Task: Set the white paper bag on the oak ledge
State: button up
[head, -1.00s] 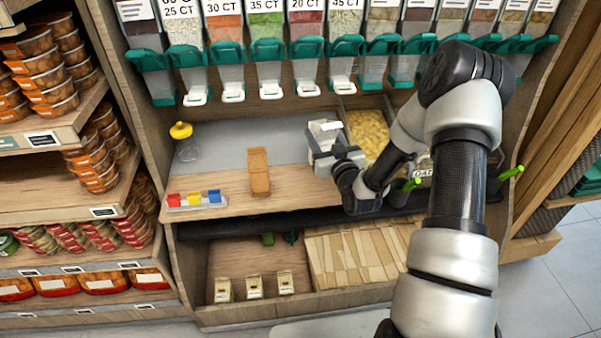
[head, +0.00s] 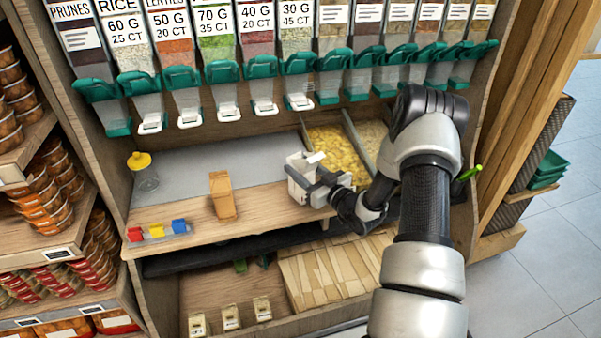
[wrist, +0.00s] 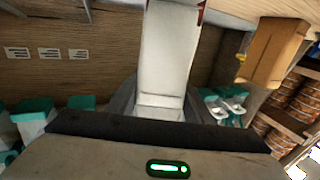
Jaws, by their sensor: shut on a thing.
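The white paper bag (wrist: 168,55) is between the fingers of my gripper and fills the upper middle of the wrist view. In the head view only a small white part of it (head: 315,157) shows at my gripper (head: 304,180). My gripper is shut on the bag. The oak ledge (head: 272,205) is the wooden strip along the front of the shelf. The bag is over or near its right part. I cannot tell whether the bag's bottom touches the wood.
A brown paper bag (head: 222,196) stands on the ledge left of my gripper; it also shows in the wrist view (wrist: 272,50). A yellow-topped jar (head: 144,172) and coloured blocks (head: 157,231) are further left. Dispensers with green parts (head: 222,78) hang above. A pasta bin (head: 338,150) lies behind.

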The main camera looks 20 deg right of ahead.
jog(key=shift+f, duration=0.5)
jog(key=shift+f, duration=0.2)
jog(key=o, duration=1.4)
jog(key=shift+r, duration=0.15)
jog(key=shift+s+d, duration=0.1)
jog(key=shift+s, duration=0.05)
jog(key=v, duration=1.1)
jog(key=shift+s+p, duration=0.3)
jog(key=shift+p, duration=0.05)
jog(key=shift+d, duration=0.1)
